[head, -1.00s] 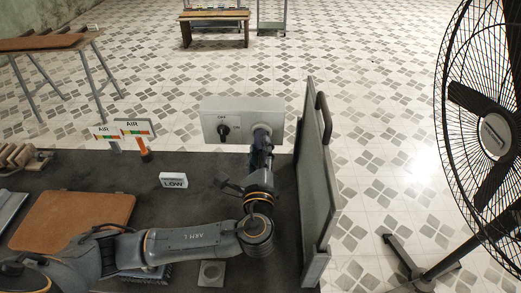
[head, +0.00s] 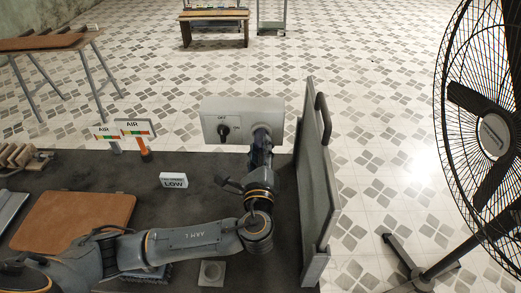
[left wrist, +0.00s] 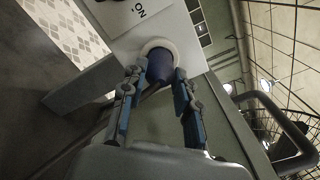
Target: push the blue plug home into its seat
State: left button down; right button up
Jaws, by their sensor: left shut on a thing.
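The blue plug (left wrist: 160,66) shows in the left wrist view between the two fingers of my left gripper (left wrist: 158,82), which is shut on it. The plug's far end meets a pale round ring, the seat (left wrist: 157,45), on the face of a light grey box (left wrist: 120,45). How deep it sits in the ring cannot be told. In the head view the box (head: 215,108) stands at the table's back edge, with a black knob (head: 223,131) on its front. My left arm reaches to the box's right part and hides the seat there. My right gripper is not in view.
An upright grey panel (head: 318,170) with a dark handle stands close right of my left arm. A white LOW sign (head: 173,181), two AIR signs (head: 134,127) and a brown board (head: 75,222) are on the dark table. A large fan (head: 490,130) stands at the right.

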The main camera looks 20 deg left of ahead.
pick_arm(q)
jog(key=shift+w+a+r, duration=0.1)
jog(key=shift+w+a, duration=0.15)
jog(key=shift+w, duration=0.4)
jog(key=c, duration=0.9)
grip_release()
jog(key=shift+s+d, duration=0.1)
jog(key=shift+s, duration=0.05)
jog(key=v, duration=1.1)
jog(key=shift+s+d, duration=0.1)
jog(key=shift+s, duration=0.2)
jog(key=shift+s, duration=0.1)
